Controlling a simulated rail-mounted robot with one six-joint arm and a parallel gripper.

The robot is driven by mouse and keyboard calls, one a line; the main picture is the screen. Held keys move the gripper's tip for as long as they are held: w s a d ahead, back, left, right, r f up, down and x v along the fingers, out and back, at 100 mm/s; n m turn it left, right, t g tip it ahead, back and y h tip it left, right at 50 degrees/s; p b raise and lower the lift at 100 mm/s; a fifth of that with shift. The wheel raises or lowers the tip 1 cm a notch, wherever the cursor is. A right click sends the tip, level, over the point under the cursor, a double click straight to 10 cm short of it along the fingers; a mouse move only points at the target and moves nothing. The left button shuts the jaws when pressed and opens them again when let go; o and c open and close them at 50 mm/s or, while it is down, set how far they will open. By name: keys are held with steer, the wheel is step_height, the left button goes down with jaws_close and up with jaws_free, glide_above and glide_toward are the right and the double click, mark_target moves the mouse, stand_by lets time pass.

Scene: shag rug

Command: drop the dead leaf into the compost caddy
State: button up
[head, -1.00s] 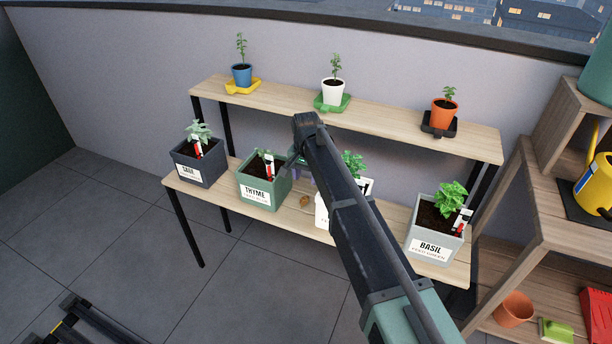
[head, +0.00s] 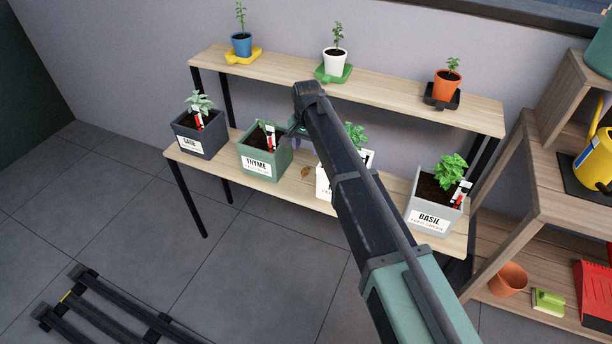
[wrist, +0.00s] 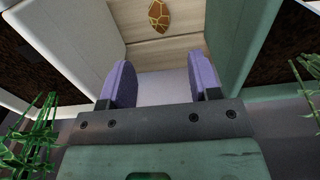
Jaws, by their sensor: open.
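The dead leaf (head: 306,173) is a small brown, curled shape on the lower shelf board, between the green THYME planter and the white planter. In the wrist view the leaf (wrist: 159,15) lies on the pale wood at the top edge, brown with lighter veins. My gripper (wrist: 159,76) is open and empty, its two purple fingers apart, short of the leaf. I cannot make out a compost caddy in either view.
The green THYME planter (head: 265,161) and the white planter (head: 324,181) flank the gap closely. The SAGE planter (head: 199,142) and BASIL planter (head: 432,207) stand farther out. The upper shelf (head: 400,98) carries three small pots. A wooden rack (head: 520,222) stands at right.

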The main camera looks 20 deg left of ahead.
mark_target(307, 169)
step_height(307, 169, down, 10)
steer(key=b, duration=0.8)
steer(key=shift+w+r, duration=0.1)
steer(key=shift+w, duration=0.05)
steer(key=shift+r, duration=0.25)
steer(key=c, duration=1)
